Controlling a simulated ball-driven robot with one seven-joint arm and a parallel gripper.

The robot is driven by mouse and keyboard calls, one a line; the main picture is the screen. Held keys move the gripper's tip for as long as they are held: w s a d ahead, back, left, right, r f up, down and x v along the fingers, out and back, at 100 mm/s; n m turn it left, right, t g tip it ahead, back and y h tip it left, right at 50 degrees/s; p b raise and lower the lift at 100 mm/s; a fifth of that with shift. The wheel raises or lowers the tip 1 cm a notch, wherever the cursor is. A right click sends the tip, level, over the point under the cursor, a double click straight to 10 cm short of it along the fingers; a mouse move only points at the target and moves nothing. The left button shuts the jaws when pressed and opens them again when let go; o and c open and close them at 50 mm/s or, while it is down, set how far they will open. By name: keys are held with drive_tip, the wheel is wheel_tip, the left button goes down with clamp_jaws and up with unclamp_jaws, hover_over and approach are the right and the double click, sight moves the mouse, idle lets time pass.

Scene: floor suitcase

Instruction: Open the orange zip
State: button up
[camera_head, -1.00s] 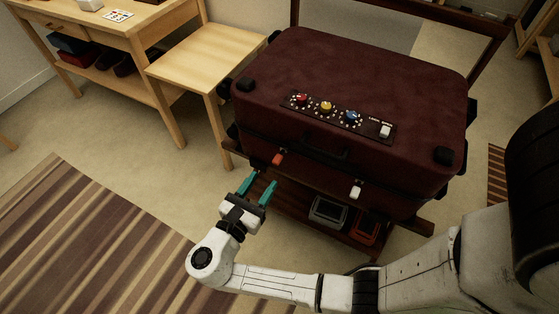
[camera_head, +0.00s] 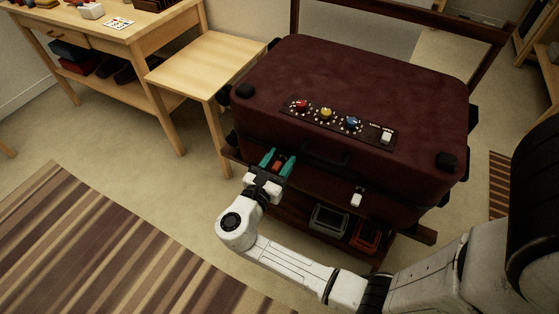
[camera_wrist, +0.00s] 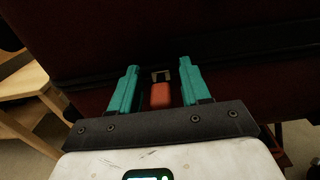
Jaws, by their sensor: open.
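The maroon suitcase (camera_head: 390,95) lies flat and closed on a dark wooden rack. The orange zip pull (camera_head: 278,165) is on its front side, left of the handle. In the wrist view the orange zip pull (camera_wrist: 160,95) sits between the two teal fingers, below a small metal piece. My gripper (camera_head: 277,160) is open, with one finger on each side of the pull; it also shows in the wrist view (camera_wrist: 158,82). Gaps show between the pull and both fingers. A white zip pull (camera_head: 356,200) is farther right on the same side.
A panel with red, yellow and blue dials (camera_head: 326,113) and a white switch (camera_head: 387,137) is on the suitcase top. Grey (camera_head: 328,217) and orange (camera_head: 366,235) bins sit under it. A wooden side table (camera_head: 205,65) stands left. Open floor lies in front.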

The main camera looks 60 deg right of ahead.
drive_tip(key=shift+c, duration=0.3)
clamp_jaws()
idle(0.3)
